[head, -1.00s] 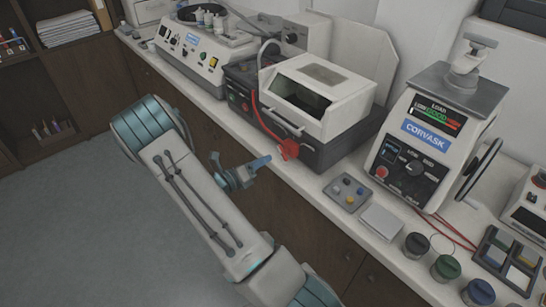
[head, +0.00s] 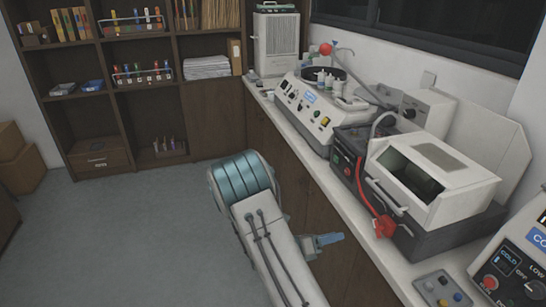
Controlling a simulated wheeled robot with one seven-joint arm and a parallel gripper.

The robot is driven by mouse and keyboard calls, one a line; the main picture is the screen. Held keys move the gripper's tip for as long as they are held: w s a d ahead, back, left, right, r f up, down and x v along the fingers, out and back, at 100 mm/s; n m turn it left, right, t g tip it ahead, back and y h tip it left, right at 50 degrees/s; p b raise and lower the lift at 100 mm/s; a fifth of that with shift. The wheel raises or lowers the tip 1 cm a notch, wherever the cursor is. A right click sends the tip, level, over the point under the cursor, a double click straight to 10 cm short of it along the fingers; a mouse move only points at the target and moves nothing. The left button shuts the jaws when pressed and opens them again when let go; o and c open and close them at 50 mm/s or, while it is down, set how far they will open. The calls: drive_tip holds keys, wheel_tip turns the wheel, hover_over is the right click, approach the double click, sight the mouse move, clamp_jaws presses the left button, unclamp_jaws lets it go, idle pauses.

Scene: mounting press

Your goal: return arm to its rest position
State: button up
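My arm (head: 275,262) rises from the bottom of the head view, with its teal ringed joint in front of the cabinets. My gripper (head: 332,239) shows only in part beyond the right side of the arm, with a blue tip pointing right toward the counter. It looks apart from the counter front and from the red fitting (head: 384,226) on the cutting machine. Its two fingers cannot be told apart, so its opening is unclear. I see nothing held at the visible tip.
The white counter (head: 411,284) runs along the right, bearing a white-hooded machine (head: 440,180), a polishing machine (head: 318,112) and a button box (head: 440,289). A wooden shelf unit (head: 135,110) stands at the back left. The grey floor (head: 130,240) left of the arm is clear.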

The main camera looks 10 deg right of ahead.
drive_tip(key=s+a+r+m+g+y, duration=0.3)
drive_tip(key=s+r+m+g+y, duration=0.2)
drive_tip(key=s+r+m+y, duration=0.6)
drive_tip(key=s+a+r+m+t+y, duration=0.3)
drive_tip(key=a+m, duration=0.3)
drive_tip(key=m, duration=0.2)
drive_tip(key=s+a+r+m+t+y, duration=0.3)
drive_tip(key=s+a+m+y, duration=0.1)
drive_tip(key=m, duration=0.5)
drive_tip(key=shift+s+a+t, duration=0.4)
drive_tip(key=shift+s+a, duration=0.35)
drive_tip(key=shift+a, duration=0.25)
